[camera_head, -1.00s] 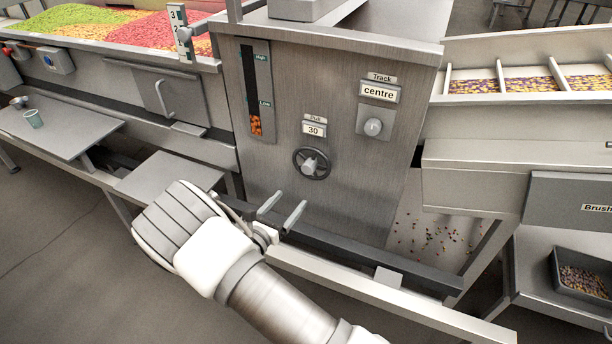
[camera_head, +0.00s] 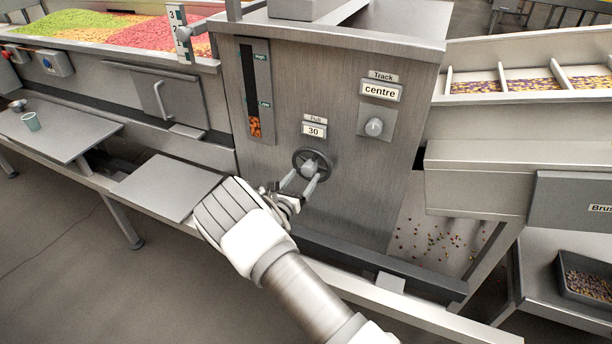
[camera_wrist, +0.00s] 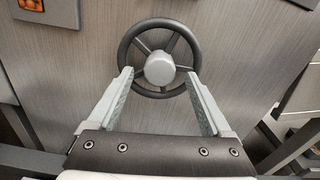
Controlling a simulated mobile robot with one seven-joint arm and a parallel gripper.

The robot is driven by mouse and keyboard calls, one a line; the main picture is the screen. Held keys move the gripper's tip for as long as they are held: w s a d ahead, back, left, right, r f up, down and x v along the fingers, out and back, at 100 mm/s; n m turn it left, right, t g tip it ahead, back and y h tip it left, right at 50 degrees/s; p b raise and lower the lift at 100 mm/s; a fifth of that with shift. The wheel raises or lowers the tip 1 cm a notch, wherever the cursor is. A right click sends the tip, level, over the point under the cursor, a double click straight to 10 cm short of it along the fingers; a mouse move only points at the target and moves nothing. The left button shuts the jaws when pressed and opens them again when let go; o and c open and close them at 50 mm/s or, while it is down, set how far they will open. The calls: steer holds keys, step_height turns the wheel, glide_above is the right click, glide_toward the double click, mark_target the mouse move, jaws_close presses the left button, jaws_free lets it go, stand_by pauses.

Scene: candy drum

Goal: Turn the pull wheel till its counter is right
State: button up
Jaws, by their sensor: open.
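The pull wheel (camera_head: 312,164) is a dark spoked handwheel with a grey hub on the brushed metal panel. In the wrist view the wheel (camera_wrist: 187,38) sits ahead, its hub (camera_wrist: 159,68) between my finger lines. The counter (camera_head: 314,131) above it, under a label that looks like "Pull", reads 30. My gripper (camera_head: 303,180) is open just in front of the wheel's lower part. In the wrist view my gripper (camera_wrist: 161,82) has its fingers apart, one each side of the hub. I cannot tell whether the fingertips touch the wheel.
A Track knob (camera_head: 374,126) with a "centre" display (camera_head: 380,92) is at the upper right. A level gauge (camera_head: 256,92) with orange candy is at the left. A dark rail (camera_head: 400,270) runs below the panel. A tray of candy (camera_head: 588,282) stands at right.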

steer(key=shift+x, duration=1.4)
jaws_close()
